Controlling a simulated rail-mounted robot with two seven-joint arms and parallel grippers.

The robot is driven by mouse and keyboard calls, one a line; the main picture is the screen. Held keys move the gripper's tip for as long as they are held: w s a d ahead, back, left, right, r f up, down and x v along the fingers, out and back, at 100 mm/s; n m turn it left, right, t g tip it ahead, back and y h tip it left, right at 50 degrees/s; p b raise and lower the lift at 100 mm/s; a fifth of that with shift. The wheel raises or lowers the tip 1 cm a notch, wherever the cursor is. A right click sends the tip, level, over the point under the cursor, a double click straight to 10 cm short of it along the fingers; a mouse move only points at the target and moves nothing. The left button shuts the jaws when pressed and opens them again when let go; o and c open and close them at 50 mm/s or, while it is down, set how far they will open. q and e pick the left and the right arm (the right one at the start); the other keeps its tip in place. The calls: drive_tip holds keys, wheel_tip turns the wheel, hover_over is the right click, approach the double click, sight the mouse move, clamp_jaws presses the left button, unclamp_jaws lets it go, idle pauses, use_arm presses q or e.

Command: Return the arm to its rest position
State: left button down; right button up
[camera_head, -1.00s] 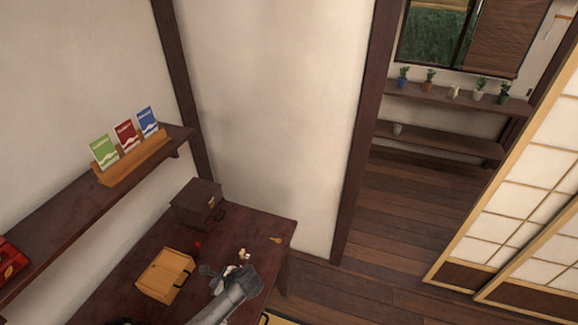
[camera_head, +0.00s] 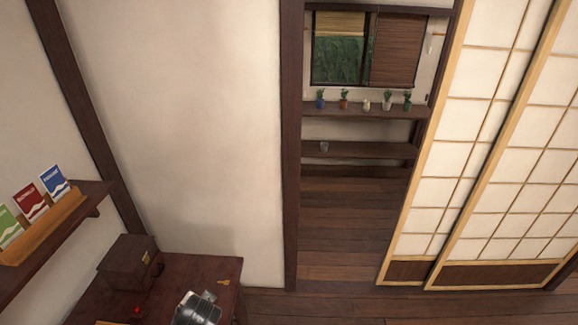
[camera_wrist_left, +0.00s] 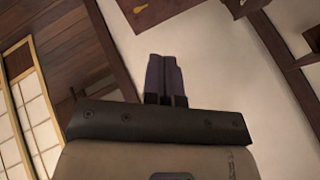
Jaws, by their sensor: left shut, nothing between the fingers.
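My left gripper (camera_wrist_left: 165,62) shows in the left wrist view, with its two dark fingers together and nothing between them. The fingers are seen against the pale wall. In the head view, a grey part of my left arm (camera_head: 197,308) shows at the bottom edge, over the dark wooden table (camera_head: 185,272). The fingers cannot be made out there. My right gripper is in neither view.
A dark box (camera_head: 129,262), a small red item (camera_head: 137,310) and a small yellow item (camera_head: 223,282) are on the table. A wall shelf (camera_head: 93,205) holds packets at left. Paper sliding doors (camera_head: 450,180) stand right. Wooden floor (camera_head: 345,235) lies open beyond.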

use_arm(q)
drive_tip(key=s+d+r+n+t+h, duration=0.1)
drive_tip(key=s+d+r+h, duration=0.1)
drive_tip(key=s, duration=0.5)
drive_tip(key=s+d+r+n+t+h, duration=0.1)
drive_tip(key=s+d+r+h, duration=0.15)
drive_tip(key=s, duration=0.55)
drive_tip(key=s+a+f+n+g, duration=0.15)
drive_tip(key=s+f, duration=0.35)
drive_tip(key=s, duration=0.5)
drive_tip(key=s+f+m+g, duration=0.1)
drive_tip(key=s+f+g, duration=0.3)
drive_tip(key=s, duration=0.6)
drive_tip(key=w+p+v, duration=0.2)
drive_tip(key=p+v, duration=0.8)
drive_tip(key=p, duration=0.1)
drive_tip(key=w+d+r+p+v, duration=0.1)
drive_tip(key=w+p+v, duration=0.2)
drive_tip(key=p+v, duration=0.8)
drive_tip(key=shift+w+r+t+p, duration=0.3)
drive_tip(key=shift+r+t+p, duration=0.15)
drive_tip(key=shift+p, duration=0.35)
drive_tip(key=shift+n, duration=0.25)
